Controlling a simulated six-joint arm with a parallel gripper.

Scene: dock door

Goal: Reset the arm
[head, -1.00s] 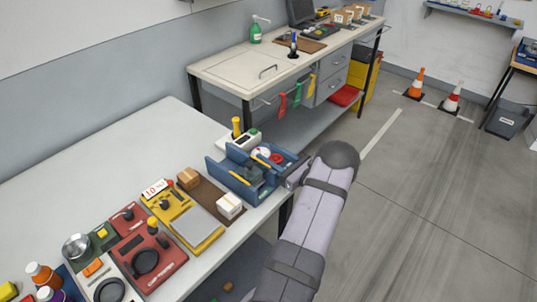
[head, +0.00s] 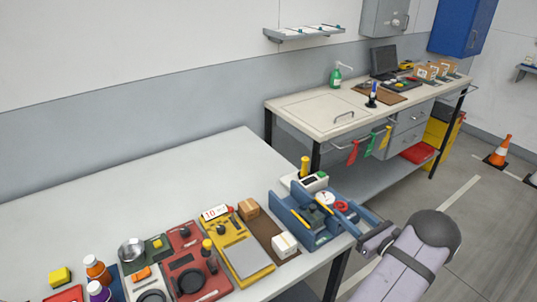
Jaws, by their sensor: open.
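My arm comes in at the lower right of the head view. My gripper (head: 368,242), dark and small, is at the right edge of the blue tool tray (head: 318,238) and partly hidden by the wrist. It is open, and nothing shows between its fingers. Whether it touches the tray, I cannot tell. The tray holds a red and white round item (head: 326,198) and some dark and yellow tools.
The bench (head: 140,205) carries a white box (head: 285,245), a brown box (head: 249,208), a yellow device (head: 240,250), a red device (head: 190,262) and bottles (head: 97,269). Its back is clear.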

